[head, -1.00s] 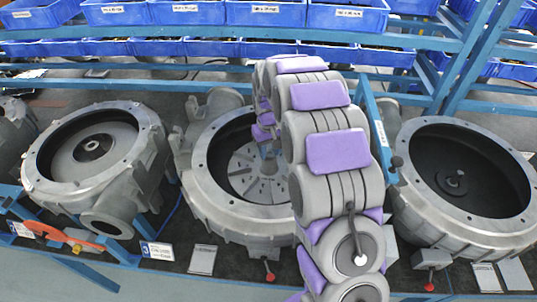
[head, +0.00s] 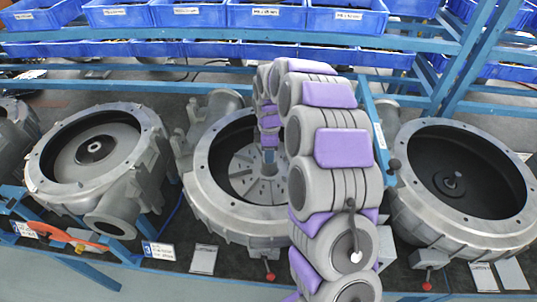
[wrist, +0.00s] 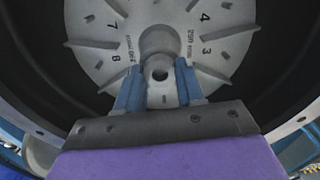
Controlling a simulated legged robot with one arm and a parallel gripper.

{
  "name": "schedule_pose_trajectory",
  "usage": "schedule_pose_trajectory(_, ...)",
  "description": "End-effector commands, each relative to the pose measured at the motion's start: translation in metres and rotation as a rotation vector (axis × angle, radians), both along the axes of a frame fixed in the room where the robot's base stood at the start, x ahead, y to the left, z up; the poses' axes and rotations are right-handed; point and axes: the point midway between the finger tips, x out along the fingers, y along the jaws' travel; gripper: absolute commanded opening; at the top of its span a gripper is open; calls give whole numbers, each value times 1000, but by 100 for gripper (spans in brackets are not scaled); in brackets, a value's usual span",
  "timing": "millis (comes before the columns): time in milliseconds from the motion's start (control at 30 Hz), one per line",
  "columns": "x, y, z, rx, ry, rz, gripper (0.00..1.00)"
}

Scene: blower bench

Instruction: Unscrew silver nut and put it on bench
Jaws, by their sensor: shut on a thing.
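The silver nut (wrist: 160,74) shows in the wrist view as a small grey ring with a dark hole, between the two blue fingers of my gripper (wrist: 158,76). The gripper is shut on it. Behind it are the pale hub (wrist: 160,42) and the numbered, finned impeller disc (wrist: 100,25) in the middle blower. I cannot tell whether the nut still touches the hub. In the head view, my gripper (head: 269,156) reaches down into the middle blower housing (head: 215,203), in front of the impeller (head: 252,178). The nut is too small to make out there.
A left blower housing (head: 50,185) and a right one (head: 480,232) stand beside the middle one on the blue-framed bench. Bench labels (head: 203,259) and a red-knobbed lever (head: 270,276) lie along the front. Blue bins (head: 200,15) line the shelf behind.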

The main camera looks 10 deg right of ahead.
Motion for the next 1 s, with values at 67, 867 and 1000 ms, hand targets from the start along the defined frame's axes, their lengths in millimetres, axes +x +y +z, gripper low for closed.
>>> schedule_pose_trajectory(67, 0, 0, 1, 0, 1, 102, 0)
schedule_pose_trajectory(867, 1, -1, 1, 0, 0, 1046, 0)
schedule_pose_trajectory(1000, 1, -2, 0, 0, 0, 1056, 0)
